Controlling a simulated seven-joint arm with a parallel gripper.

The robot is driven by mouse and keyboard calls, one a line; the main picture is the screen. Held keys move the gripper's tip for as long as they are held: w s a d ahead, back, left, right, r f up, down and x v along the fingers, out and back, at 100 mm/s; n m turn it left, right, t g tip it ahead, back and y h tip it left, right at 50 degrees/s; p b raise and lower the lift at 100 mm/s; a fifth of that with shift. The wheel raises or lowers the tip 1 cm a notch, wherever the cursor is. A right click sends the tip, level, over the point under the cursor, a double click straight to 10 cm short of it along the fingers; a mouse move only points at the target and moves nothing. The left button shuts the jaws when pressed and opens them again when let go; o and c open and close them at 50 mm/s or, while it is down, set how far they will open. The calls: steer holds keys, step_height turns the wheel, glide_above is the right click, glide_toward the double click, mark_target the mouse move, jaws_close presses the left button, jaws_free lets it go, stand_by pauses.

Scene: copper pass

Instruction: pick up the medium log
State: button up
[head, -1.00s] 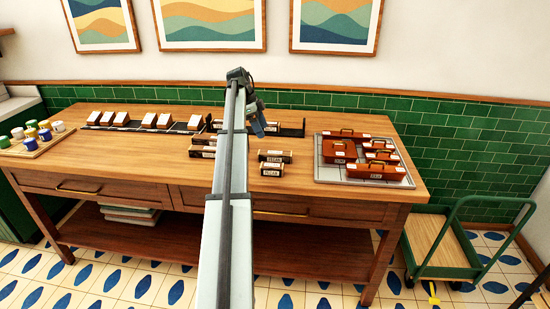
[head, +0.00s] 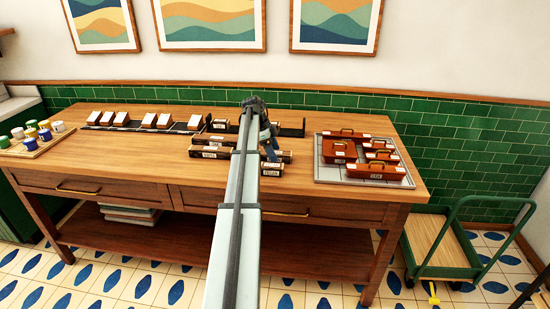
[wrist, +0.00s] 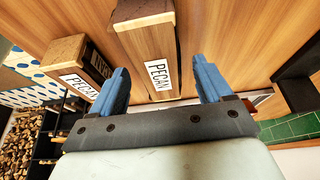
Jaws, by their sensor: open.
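Several dark logs with white labels lie on the wooden table. In the head view one log (head: 210,152) is left of my arm, and a front log (head: 272,170) lies just right of it, partly hidden. My gripper (head: 269,150) is over the logs right of the arm. In the wrist view a log labelled PECAN (wrist: 145,48) lies ahead of and between the spread fingers of my gripper (wrist: 161,85), with nothing gripped. A second PECAN log (wrist: 72,66) is to its left, outside the fingers. I cannot tell which log is the medium one.
A grey tray (head: 325,178) with several reddish-brown handled boxes stands on the right. Several white-topped blocks (head: 148,120) line the back left. A board (head: 30,146) with small jars is at far left. The table's front left is clear. A green cart (head: 445,250) stands beside the table.

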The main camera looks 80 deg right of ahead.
steer(key=shift+x, duration=0.9)
steer(key=shift+c, duration=0.3)
steer(key=c, duration=1.1)
